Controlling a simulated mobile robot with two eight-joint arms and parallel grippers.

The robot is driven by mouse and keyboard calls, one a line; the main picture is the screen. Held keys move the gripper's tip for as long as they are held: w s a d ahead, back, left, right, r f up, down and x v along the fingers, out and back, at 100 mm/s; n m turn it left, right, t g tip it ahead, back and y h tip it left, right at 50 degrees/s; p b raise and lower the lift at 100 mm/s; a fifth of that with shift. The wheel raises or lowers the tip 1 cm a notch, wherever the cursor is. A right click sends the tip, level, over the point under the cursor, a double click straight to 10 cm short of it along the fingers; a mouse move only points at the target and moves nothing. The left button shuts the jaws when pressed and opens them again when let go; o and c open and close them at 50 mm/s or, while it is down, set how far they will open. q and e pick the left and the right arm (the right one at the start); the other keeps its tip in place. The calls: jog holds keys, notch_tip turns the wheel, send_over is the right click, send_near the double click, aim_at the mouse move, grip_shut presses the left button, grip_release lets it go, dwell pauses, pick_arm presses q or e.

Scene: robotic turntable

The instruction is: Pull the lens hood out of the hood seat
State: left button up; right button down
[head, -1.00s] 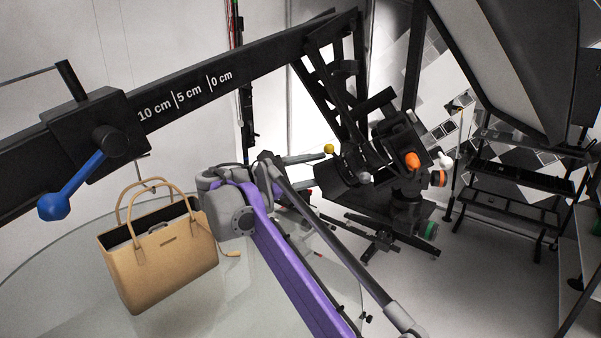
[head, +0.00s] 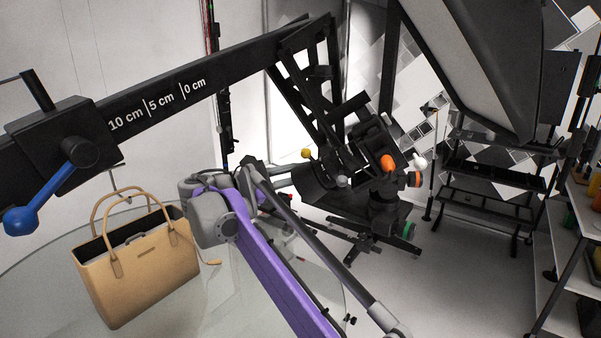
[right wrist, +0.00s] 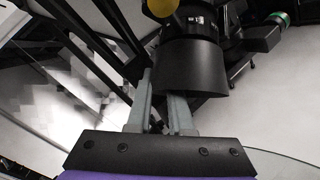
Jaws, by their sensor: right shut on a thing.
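The lens hood (head: 313,190) is a black flared tube at the front of the dark camera rig (head: 382,160). It also shows in the right wrist view (right wrist: 192,68), wide end toward me. My right gripper (head: 292,172) reaches it from the left. In the right wrist view its two grey fingers (right wrist: 162,102) are at the hood's left edge, shut on its wall. The right finger's tip is hidden by the hood. The hood's back end lies against the camera body; I cannot tell whether it is still seated. My left gripper is not in view.
A tan handbag (head: 140,262) stands on the round glass turntable (head: 215,300). A black beam (head: 235,72) with a blue-handled clamp (head: 45,195) crosses above. A yellow knob (head: 306,153) is close above the hood. Shelving (head: 560,230) stands at the right.

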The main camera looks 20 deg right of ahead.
jog(key=shift+a, duration=0.1)
jog(key=shift+w+a+f, duration=0.35)
jog(key=shift+a+f, duration=0.2)
jog(key=shift+a, duration=0.1)
jog(key=shift+w+a+f, duration=0.3)
jog(key=shift+a+f, duration=0.2)
jog(key=shift+a, duration=0.15)
